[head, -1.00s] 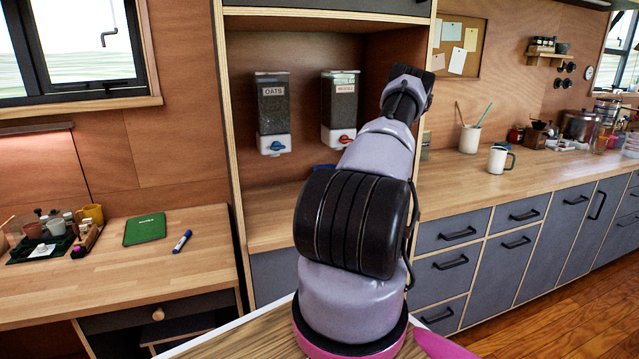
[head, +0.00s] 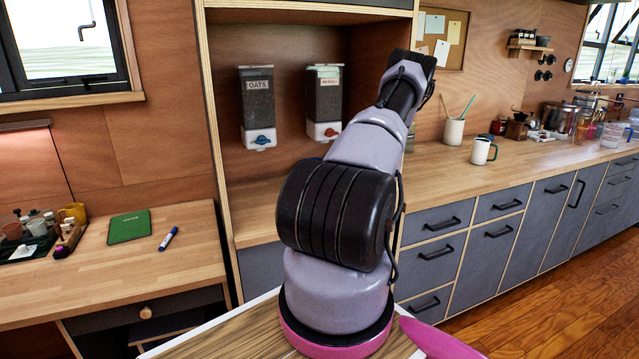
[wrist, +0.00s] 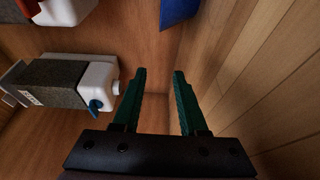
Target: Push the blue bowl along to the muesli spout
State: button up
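The muesli dispenser (head: 325,92) hangs on the niche's back wall, with a white spout housing and red knob (head: 324,131) at its bottom. Its white housing shows at the top left of the wrist view (wrist: 62,10). A blue piece, apparently the blue bowl (wrist: 178,10), is cut off at the top of the wrist view. In the head view my arm hides most of that area. My gripper (wrist: 160,72) has two green fingers set apart with nothing between them. The blue piece is beyond the fingertips, apart from them.
The oats dispenser (head: 257,105), with a blue knob, hangs left of the muesli one. It is close to my left finger in the wrist view (wrist: 65,82). The niche has wooden side walls (head: 215,150). A white mug (head: 482,151) stands on the right counter.

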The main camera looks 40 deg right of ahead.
jog(key=w+a+r+m+g+h, duration=0.2)
jog(key=w+a+r+m+g, duration=0.15)
jog(key=r, duration=0.65)
jog(key=w+a+r+m+g+h, duration=0.2)
jog(key=w+a+r+m, duration=0.2)
jog(key=r, duration=0.6)
jog(key=s+a+r+m+g, duration=0.2)
jog(key=s+a+r+m, duration=0.55)
jog(key=a+r, duration=0.35)
jog(key=s+a+r+m+g+y, duration=0.1)
jog(key=s+a+r+m+y, duration=0.1)
jog(key=s+a, duration=0.8)
jog(key=s+a+r+m+g+y, duration=0.2)
jog(key=s+a+m, duration=0.3)
jog(key=s+a, duration=0.6)
jog(key=s+r+y, duration=0.1)
jog(key=s, duration=0.3)
jog(key=shift+a+r+m, duration=0.2)
jog(key=shift+r+m, duration=0.1)
jog(key=shift+r, duration=0.1)
jog(key=shift+d, duration=0.1)
